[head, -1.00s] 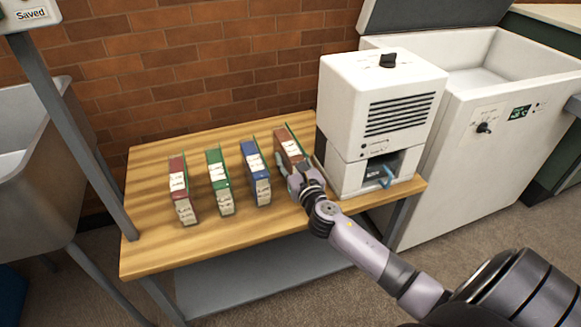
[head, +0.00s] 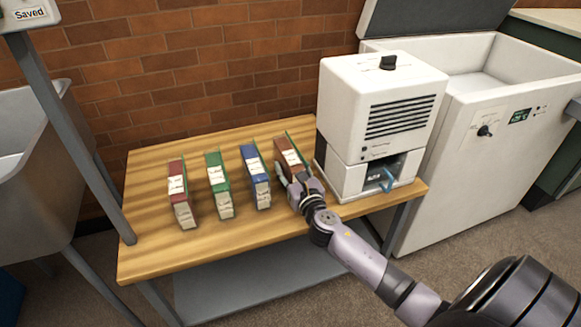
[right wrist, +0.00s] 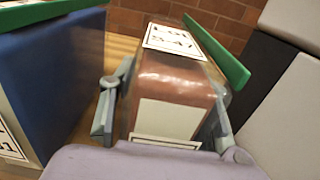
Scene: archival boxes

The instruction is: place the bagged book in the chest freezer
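Several bagged books with green strips stand in a row on the wooden table. The brown bagged book (head: 289,154) is at the right end, beside the white machine. In the right wrist view the brown book (right wrist: 172,85) is in a clear bag with a white lot label and a green strip. My right gripper (head: 299,187) is at its near end; its fingers (right wrist: 165,112) are apart, one on each side, with a gap visible at the left finger. The white chest freezer (head: 450,170) stands at the right with its lid (head: 425,14) raised. My left gripper is out of view.
Blue (head: 255,178), green (head: 219,184) and red (head: 180,193) books stand left of the brown one. The white machine (head: 345,130) stands between the brown book and the freezer. A metal sink (head: 35,185) is at the left. The table front (head: 210,240) is clear.

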